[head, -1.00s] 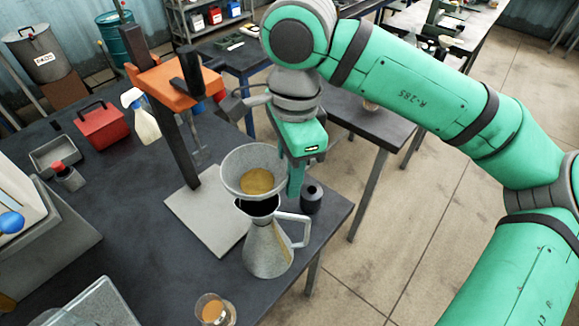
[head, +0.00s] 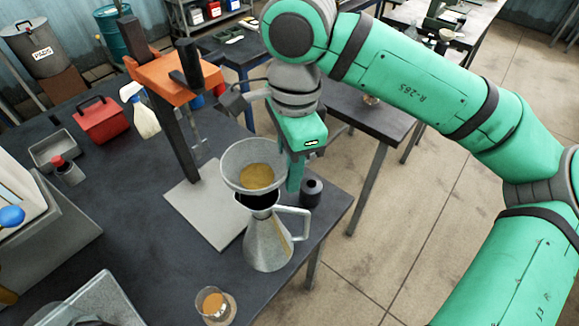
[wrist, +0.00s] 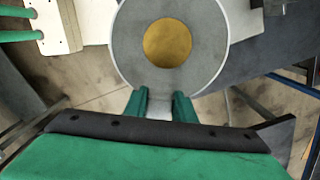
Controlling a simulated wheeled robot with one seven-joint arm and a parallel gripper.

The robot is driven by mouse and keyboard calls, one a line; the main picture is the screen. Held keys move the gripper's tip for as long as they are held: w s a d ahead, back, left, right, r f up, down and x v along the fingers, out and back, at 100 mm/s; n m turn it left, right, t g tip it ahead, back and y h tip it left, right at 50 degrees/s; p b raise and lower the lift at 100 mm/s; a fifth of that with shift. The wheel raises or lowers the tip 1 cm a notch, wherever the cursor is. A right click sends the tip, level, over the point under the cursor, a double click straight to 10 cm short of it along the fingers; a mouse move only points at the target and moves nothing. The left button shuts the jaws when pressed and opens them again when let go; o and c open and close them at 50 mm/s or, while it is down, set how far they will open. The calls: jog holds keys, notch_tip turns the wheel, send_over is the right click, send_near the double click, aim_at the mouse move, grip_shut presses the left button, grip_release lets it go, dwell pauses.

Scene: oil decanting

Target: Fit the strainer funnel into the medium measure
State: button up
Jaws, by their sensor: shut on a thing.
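The strainer funnel (head: 236,177) is a wide grey cone with a round golden mesh. My gripper (wrist: 160,103) is shut on its handle at the rim; the fingers also show beside the funnel in the head view (head: 296,175). The funnel is over the mouth of the medium measure (head: 268,245), a grey metal conical jug with a handle at its right. The measure stands upright on the dark bench. Part of its dark opening shows below the funnel. The spout is hidden, so I cannot tell whether it is inside the mouth.
A small dark cylinder (head: 312,193) stands right of the measure, near the bench edge. The orange-headed stand (head: 180,75) with its grey base plate (head: 205,222) is to the left. A glass of amber liquid (head: 213,304) is in front.

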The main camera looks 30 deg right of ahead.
jog(key=shift+f, duration=0.25)
jog(key=shift+f, duration=2.55)
jog(key=shift+f, duration=0.1)
jog(key=o, duration=1.1)
jog(key=shift+o, duration=0.2)
jog(key=r, duration=1.1)
jog(key=shift+s+d, duration=0.1)
jog(key=shift+d, duration=0.1)
